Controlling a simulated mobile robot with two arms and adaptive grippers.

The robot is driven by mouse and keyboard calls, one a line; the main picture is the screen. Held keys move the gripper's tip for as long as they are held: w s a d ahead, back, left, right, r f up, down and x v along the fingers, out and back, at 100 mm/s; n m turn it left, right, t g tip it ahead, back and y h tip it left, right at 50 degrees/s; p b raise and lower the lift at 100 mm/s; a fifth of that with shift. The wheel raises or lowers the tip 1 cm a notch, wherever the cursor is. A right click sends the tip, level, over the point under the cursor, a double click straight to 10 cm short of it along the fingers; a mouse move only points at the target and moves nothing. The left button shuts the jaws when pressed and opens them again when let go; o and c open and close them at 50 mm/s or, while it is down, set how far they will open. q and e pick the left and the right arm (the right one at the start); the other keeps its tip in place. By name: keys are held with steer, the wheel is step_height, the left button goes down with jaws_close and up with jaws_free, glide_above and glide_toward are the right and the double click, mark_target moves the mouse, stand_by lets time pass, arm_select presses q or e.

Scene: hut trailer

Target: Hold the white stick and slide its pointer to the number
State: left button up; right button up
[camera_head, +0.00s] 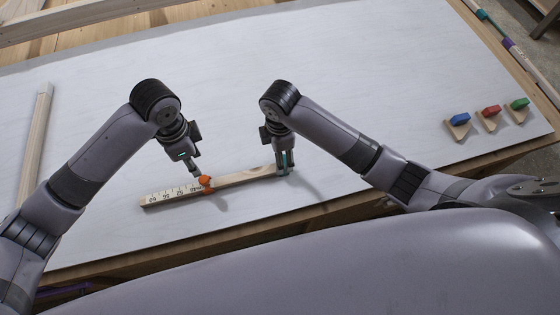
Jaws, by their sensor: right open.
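A long stick (245,178) lies on the white board near its front edge, tilted slightly up to the right. Its left part carries a pale scale (168,195) with printed numbers that appear upside down. An orange pointer (205,183) sits on the stick at the right end of the visible scale. My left gripper (197,174) is just above and beside the pointer; I cannot tell whether its fingers touch it or how far apart they are. My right gripper (285,170) is open, with its fingers down at the right end of the stick and partly hiding that end.
The white board (350,80) covers most of the table and is largely bare. A wooden bar (35,145) lies at the left. Blue (459,119), red (491,111) and green (519,104) blocks rest on wooden wedges at the right. A pole (500,38) runs along the right edge.

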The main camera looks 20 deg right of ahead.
mark_target(261, 172)
step_height(261, 172, down, 6)
steer(key=shift+f, duration=0.2)
steer(key=shift+c, duration=0.5)
